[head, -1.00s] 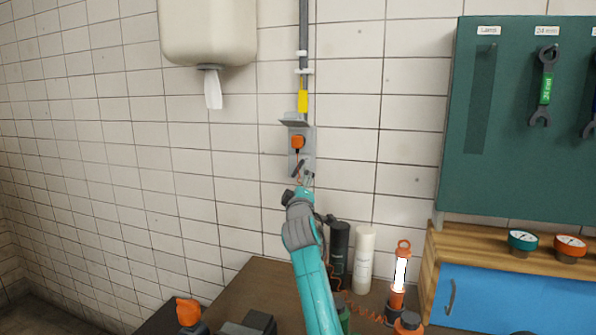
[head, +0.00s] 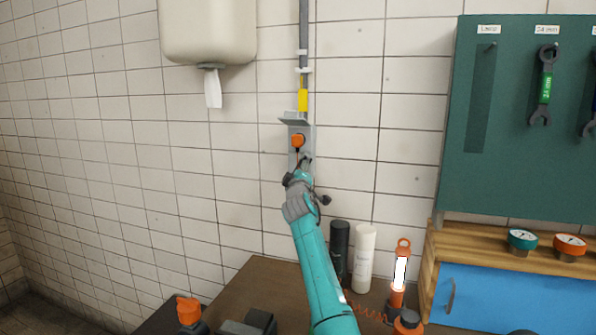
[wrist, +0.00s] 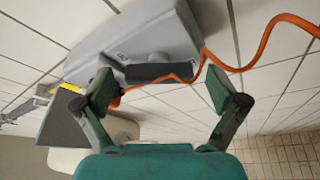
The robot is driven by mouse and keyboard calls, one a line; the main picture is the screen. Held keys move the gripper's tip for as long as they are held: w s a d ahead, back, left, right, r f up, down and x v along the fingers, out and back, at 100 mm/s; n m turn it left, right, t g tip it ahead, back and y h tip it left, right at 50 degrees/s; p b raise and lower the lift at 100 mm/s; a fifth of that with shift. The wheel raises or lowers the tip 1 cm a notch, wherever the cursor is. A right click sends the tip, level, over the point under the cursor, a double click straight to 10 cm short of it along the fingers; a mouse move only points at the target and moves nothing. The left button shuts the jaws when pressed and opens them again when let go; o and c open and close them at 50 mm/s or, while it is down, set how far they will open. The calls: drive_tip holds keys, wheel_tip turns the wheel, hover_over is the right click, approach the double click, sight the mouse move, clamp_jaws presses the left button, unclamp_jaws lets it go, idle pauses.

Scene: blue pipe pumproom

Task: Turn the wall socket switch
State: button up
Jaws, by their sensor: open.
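The grey wall socket (head: 308,132) is mounted on the tiled wall, below a conduit, with an orange plug (head: 298,140) on its front. My gripper (head: 302,163) is at the socket's lower part, and my arm hides the switch in the head view. In the wrist view, the grey socket body (wrist: 135,45) carries a dark bar-shaped switch handle (wrist: 160,73) on a round hub. My open gripper (wrist: 164,92) has one finger on each side of the handle, with gaps showing. The handle lies across the space between the fingertips. I cannot tell depth contact.
An orange cable (wrist: 270,28) curls beside the socket in the wrist view. A black bottle (head: 339,248), a white bottle (head: 363,257) and a lit orange lamp (head: 399,275) stand below. A towel dispenser (head: 208,30) hangs upper left; a green tool board (head: 480,180) is right.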

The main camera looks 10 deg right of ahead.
drive_tip(key=shift+c, duration=0.3)
drive_tip(key=c, duration=1.1)
drive_tip(key=shift+m, duration=0.5)
drive_tip(key=shift+w+a+f+m+h, duration=0.1)
drive_tip(key=shift+m+h, duration=1.15)
drive_tip(key=shift+m, duration=1.3)
drive_tip(key=shift+s+r+m+h, duration=0.1)
drive_tip(key=shift+m+h, duration=1.2)
drive_tip(key=shift+m, duration=1.2)
drive_tip(key=shift+w+a+f+m+h, duration=0.1)
drive_tip(key=shift+m+h, duration=1.15)
drive_tip(key=shift+m, duration=1.3)
drive_tip(key=o, duration=1.2)
drive_tip(key=shift+c, duration=0.2)
